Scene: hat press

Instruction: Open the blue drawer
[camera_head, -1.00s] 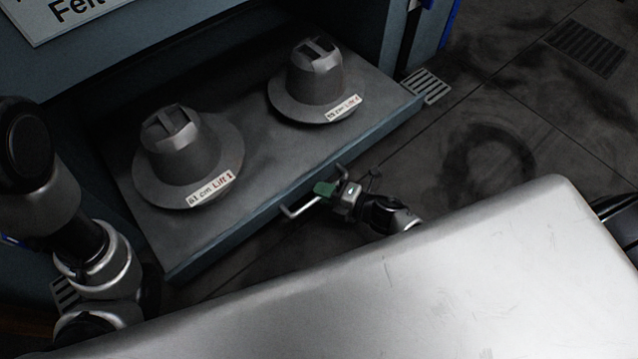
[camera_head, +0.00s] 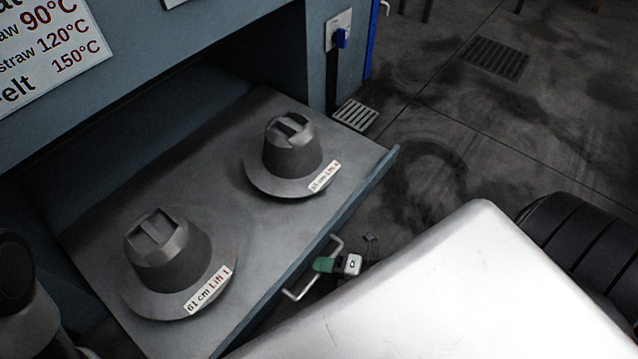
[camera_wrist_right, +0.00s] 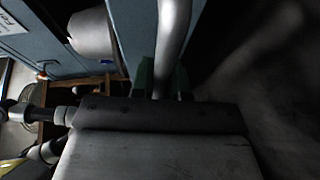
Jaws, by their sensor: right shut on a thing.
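The blue drawer (camera_head: 318,245) is pulled out of the press, with its grey top bearing two hat moulds. Its silver bar handle (camera_head: 291,294) is on the front face and also shows in the right wrist view (camera_wrist_right: 173,45). My right gripper (camera_head: 325,264) is shut on the handle, its green fingers around the bar. In the right wrist view the bar runs between the green fingers, partly hidden by the gripper's body. My left arm shows at the lower left edge of the head view, but its gripper is out of view.
One hat mould (camera_head: 168,262) stands at the drawer's near left, another (camera_head: 291,160) farther right. My white body panel fills the lower right. The dark floor beyond the drawer has a grate (camera_head: 494,58). A blue switch (camera_head: 341,38) is on the press's side.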

